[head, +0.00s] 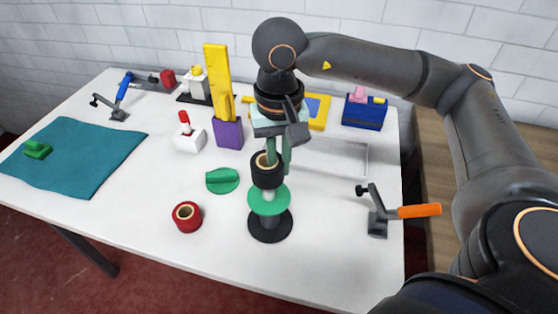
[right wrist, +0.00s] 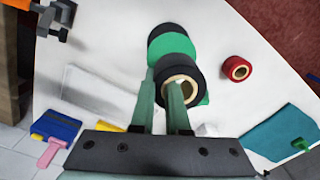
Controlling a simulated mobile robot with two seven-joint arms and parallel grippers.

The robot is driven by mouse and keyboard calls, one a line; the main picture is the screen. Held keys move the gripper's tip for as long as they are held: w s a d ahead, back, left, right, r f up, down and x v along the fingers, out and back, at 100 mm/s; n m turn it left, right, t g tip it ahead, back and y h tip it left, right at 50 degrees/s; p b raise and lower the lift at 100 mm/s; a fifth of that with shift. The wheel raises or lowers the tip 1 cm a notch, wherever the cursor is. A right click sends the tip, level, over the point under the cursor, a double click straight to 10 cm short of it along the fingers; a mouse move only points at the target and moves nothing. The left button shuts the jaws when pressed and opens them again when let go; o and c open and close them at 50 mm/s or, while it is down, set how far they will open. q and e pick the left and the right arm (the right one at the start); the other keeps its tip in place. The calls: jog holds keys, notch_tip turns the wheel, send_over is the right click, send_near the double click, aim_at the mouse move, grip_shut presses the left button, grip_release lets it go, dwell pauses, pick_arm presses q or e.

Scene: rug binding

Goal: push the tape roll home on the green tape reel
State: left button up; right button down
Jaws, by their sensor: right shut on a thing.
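My right gripper (head: 278,160) points down and is shut on the wall of a black tape roll (head: 266,174) with a tan core. In the right wrist view, the roll (right wrist: 190,70) sits at the fingertips, one finger in its hollow core. The green tape reel (head: 268,200) is a green disc over a black round base (head: 270,226), directly below the roll. A pale post shows between the roll and the disc, so the roll is apart from the disc. I cannot tell how far the post enters the roll. My left gripper is not in view.
A red tape roll (head: 187,217) and a green knobbed disc (head: 222,180) lie to the left. An orange-handled clamp (head: 405,211) stands right. Behind are a purple holder (head: 228,133) with yellow pieces, a blue box (head: 364,114) and a pale tray (head: 345,157). A teal cloth (head: 80,155) covers the left.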

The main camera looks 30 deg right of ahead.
aim_at(279, 159)
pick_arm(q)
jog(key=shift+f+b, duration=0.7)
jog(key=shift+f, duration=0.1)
pick_arm(e)
jog(key=shift+f, duration=0.8)
jog(key=c, duration=0.8)
grip_release()
jog(key=shift+c, duration=0.2)
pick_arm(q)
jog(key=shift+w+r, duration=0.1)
pick_arm(e)
jog(key=shift+r, duration=0.2)
pick_arm(q)
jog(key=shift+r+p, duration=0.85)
jog(key=shift+p, duration=0.1)
pick_arm(e)
notch_tip(279, 159, up, 12)
jog(key=shift+r, duration=0.1)
